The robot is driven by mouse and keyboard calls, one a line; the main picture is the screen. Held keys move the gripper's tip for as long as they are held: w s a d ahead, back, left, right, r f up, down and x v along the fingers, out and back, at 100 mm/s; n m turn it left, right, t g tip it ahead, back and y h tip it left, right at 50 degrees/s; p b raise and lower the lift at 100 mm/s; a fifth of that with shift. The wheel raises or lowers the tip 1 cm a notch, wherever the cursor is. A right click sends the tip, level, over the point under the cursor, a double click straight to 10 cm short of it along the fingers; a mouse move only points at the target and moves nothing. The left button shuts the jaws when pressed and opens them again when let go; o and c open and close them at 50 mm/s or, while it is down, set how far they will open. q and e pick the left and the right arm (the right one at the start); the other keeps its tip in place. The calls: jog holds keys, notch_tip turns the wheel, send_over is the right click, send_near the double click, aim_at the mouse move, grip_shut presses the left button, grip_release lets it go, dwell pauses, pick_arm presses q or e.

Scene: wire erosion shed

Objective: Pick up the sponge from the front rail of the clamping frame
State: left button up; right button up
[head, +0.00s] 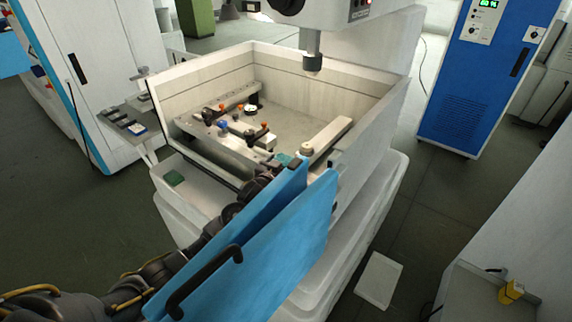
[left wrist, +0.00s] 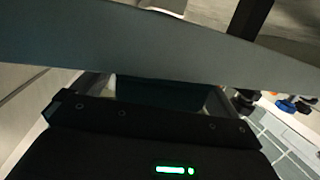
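A teal block that looks like the sponge (head: 284,158) lies at the front rail of the clamping frame, at the near side of the tank. My left gripper (head: 271,170) reaches it from the front, partly hidden behind a blue panel. In the left wrist view a dark teal block, likely the sponge (left wrist: 165,92), shows between the sides of my left gripper, under a grey bar (left wrist: 160,50) that crosses the picture. The fingertips are hidden, so I cannot tell whether they touch it. The clamping frame (head: 198,130) carries several coloured knobs. My right gripper is not in view.
The blue panel (head: 245,245) with a black handle stands close beside my left arm. The tank wall (head: 375,125) rises on the right, and the machine head (head: 311,62) hangs above. The right of the tank floor looks clear.

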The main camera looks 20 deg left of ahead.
pick_arm(q)
jog(key=c, duration=0.8)
